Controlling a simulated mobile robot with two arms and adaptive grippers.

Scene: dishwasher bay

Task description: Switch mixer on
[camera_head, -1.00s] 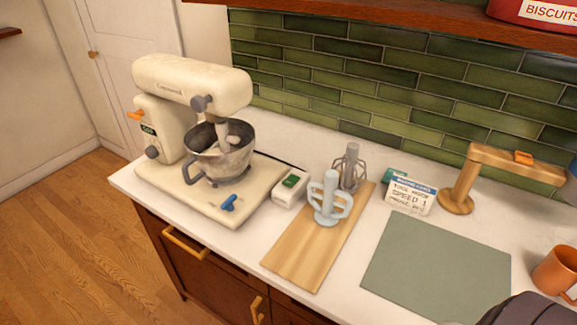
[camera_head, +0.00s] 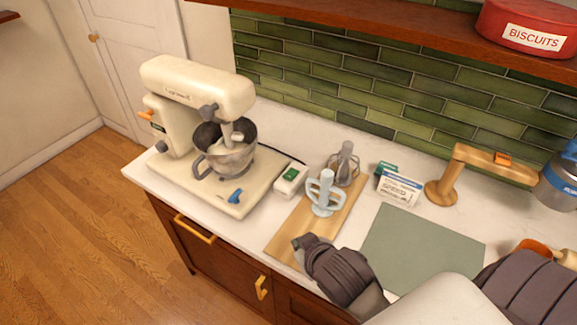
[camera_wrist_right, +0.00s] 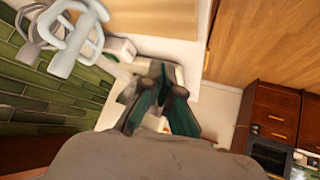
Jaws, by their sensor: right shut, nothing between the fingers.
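The cream stand mixer (camera_head: 195,85) stands at the left end of the counter, its head lowered over a metal bowl (camera_head: 226,157). A grey knob (camera_head: 161,147) and an orange lever (camera_head: 145,114) are on its body, and a blue lever (camera_head: 235,196) is on its base. A small white box with a green switch (camera_head: 291,180) sits right of the base. My right gripper (camera_head: 304,242) is shut and empty over the front of the wooden board, apart from the mixer; its fingers show in the wrist view (camera_wrist_right: 158,88). My left gripper is not in view.
A note card (camera_head: 399,190), a green mat (camera_head: 420,248) and a wooden stand (camera_head: 443,190) are to the right. A shelf holds a red biscuit tin (camera_head: 527,24).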

